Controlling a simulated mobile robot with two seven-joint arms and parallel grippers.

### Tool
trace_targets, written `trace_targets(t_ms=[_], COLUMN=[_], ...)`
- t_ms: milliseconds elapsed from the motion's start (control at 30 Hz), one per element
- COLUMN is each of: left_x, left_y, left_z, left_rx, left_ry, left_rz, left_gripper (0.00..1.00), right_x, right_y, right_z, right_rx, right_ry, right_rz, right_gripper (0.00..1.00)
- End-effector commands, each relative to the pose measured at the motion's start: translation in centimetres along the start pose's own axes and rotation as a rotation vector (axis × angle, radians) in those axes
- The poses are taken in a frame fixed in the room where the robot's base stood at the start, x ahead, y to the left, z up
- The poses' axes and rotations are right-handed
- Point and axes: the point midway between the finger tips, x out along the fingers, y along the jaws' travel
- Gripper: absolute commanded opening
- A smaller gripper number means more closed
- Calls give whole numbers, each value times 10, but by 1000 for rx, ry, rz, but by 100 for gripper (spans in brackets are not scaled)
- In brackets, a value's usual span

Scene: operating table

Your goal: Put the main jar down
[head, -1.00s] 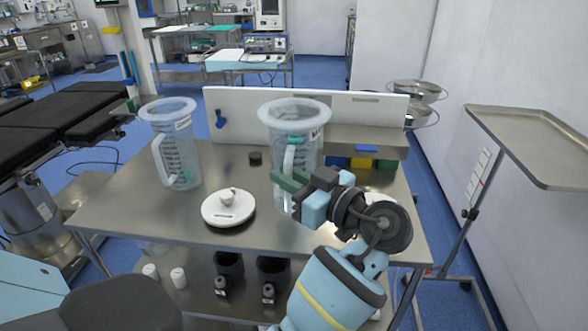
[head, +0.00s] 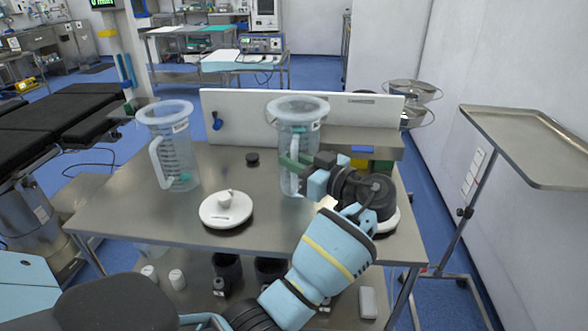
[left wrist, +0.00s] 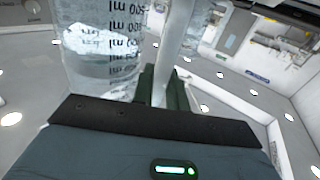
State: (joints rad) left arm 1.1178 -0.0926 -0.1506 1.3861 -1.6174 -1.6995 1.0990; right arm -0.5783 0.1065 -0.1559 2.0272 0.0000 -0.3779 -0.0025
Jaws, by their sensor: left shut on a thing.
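The main jar (head: 296,122) is a clear graduated jug with a wide rim and a side handle, upright at the back middle of the steel table. My left gripper (head: 291,165) is shut on its handle; the green fingers also grip the handle in the left wrist view (left wrist: 165,88). The jar's marked wall (left wrist: 105,45) fills the left of that view. The jar's base looks close to the tabletop, but I cannot tell whether it touches. My right gripper is not in view.
A second, similar jug (head: 175,150) stands at the table's left. A white lid with a knob (head: 226,209) lies at the front middle, and a small black cap (head: 252,159) behind it. A white back panel (head: 240,115) rises behind. Bare steel table (head: 130,215) lies front left.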

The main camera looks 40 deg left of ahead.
Motion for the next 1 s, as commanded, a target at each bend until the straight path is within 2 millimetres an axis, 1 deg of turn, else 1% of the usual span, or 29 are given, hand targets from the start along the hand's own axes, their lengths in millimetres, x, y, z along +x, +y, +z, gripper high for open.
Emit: trace_targets(t_ms=[100,200,467,633,667,800,1000], left_x=[0,0,0,0,0,0,0], left_y=[0,0,0,0,0,0,0], left_z=[12,19,21,25,25,24,24], left_rx=[-1,-2,-4,-3,0,-1,-1], left_ry=[2,2,2,2,0,0,0], left_rz=[0,0,0,0,0,0,0], left_gripper=[0,0,0,0,19,37,37], right_x=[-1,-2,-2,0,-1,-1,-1], right_y=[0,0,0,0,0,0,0], right_z=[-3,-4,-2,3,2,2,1], right_rx=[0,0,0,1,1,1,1], right_ry=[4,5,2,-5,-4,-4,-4], right_rz=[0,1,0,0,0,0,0], right_gripper=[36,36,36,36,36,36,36])
